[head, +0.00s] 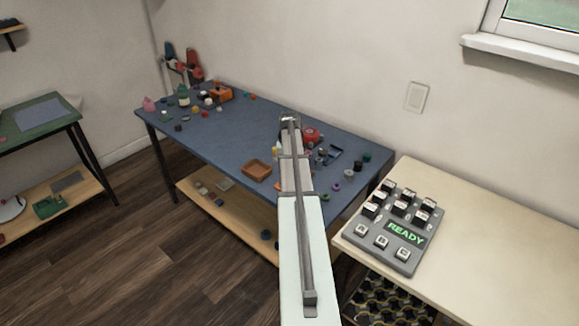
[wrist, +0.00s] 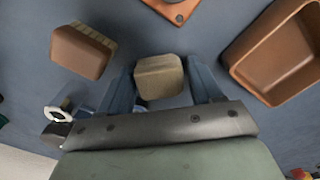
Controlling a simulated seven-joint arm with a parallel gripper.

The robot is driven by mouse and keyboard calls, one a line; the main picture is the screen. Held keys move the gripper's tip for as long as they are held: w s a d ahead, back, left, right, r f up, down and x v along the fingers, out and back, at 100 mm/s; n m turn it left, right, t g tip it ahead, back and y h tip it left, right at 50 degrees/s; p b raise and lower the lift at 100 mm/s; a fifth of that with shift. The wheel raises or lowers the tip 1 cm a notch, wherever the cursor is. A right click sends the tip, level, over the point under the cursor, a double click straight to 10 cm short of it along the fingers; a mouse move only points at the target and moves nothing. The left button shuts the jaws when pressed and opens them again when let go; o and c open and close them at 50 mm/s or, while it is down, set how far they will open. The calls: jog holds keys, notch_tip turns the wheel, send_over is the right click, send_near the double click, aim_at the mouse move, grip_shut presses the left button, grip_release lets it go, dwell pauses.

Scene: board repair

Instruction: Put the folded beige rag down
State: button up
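The folded beige rag (wrist: 158,78) is a small, rounded block between the two blue fingers of my gripper (wrist: 160,82) in the wrist view. The fingers sit close against its left and right sides, and my gripper appears shut on it. In the head view my arm hides the rag and most of the gripper over the blue table (head: 235,140).
In the wrist view a brown brush-like block (wrist: 78,52) lies left of the rag, and a brown tray (wrist: 238,72) stands at right. An orange-brown piece (wrist: 180,12) lies ahead. Several small parts crowd the table's right end. The table's middle is fairly clear.

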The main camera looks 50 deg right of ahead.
jog(key=shift+o, duration=1.2)
jog(key=shift+r, duration=0.1)
notch_tip(320, 180, up, 12)
jog(key=shift+w, duration=0.1)
